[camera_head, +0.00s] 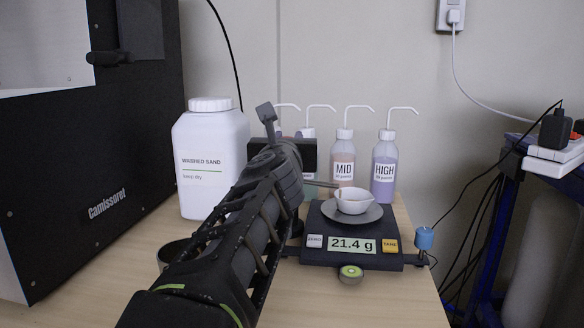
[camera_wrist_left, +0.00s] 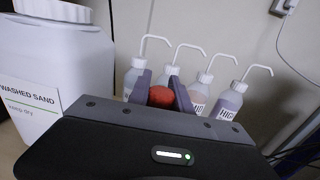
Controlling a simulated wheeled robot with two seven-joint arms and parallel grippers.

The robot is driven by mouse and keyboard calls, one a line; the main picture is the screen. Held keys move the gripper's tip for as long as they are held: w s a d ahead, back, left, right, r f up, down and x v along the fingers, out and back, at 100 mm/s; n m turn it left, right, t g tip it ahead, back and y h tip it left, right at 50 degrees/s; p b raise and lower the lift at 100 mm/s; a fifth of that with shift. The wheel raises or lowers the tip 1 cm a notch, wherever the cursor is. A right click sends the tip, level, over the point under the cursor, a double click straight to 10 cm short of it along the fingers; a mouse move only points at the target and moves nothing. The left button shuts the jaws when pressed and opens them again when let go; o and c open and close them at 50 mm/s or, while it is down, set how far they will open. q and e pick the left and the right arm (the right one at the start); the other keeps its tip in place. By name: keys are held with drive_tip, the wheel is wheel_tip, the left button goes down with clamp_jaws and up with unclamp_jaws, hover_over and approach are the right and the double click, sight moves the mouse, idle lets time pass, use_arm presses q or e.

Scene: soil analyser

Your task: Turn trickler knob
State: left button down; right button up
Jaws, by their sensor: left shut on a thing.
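My left gripper (camera_head: 285,154) is at the trickler, left of the scale. In the left wrist view its two fingers (camera_wrist_left: 160,90) are shut on the round red trickler knob (camera_wrist_left: 161,97), one on each side. In the head view my own arm and gripper hide the knob and most of the trickler. A thin trickler tube (camera_head: 322,184) shows to the right of the gripper, pointing toward the white bowl (camera_head: 354,203). The bowl sits on the round pan of the black scale (camera_head: 318,254), whose display reads 21.4 g. My right gripper is not in view.
A white washed sand jug (camera_head: 209,160) stands behind and left of my arm. Several wash bottles, including MID (camera_head: 342,160) and HIGH (camera_head: 384,168), stand behind the scale. A large black machine (camera_head: 100,150) fills the left side. The front right of the table (camera_head: 390,300) is clear.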

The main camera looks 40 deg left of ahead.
use_arm(q)
drive_tip(key=s+n+g+y+p, duration=0.1)
drive_tip(key=n+g+y+p, duration=0.1)
drive_tip(key=g, duration=0.4)
drive_tip(key=s+a+n+g+y+p, duration=0.1)
drive_tip(key=n+g+y+p, duration=0.2)
drive_tip(key=n+g, duration=0.3)
drive_tip(key=s+n+g+y+p, duration=0.1)
drive_tip(key=n+g+y+p, duration=0.1)
drive_tip(key=n+g+p, duration=0.3)
drive_tip(key=shift+s+a+g+y, duration=0.2)
drive_tip(key=shift+g+y, duration=0.1)
drive_tip(key=shift+g, duration=0.4)
drive_tip(key=shift+n, duration=0.3)
drive_tip(key=c, duration=1.2)
unclamp_jaws()
drive_tip(key=shift+o, duration=0.2)
drive_tip(key=shift+w+d, duration=0.1)
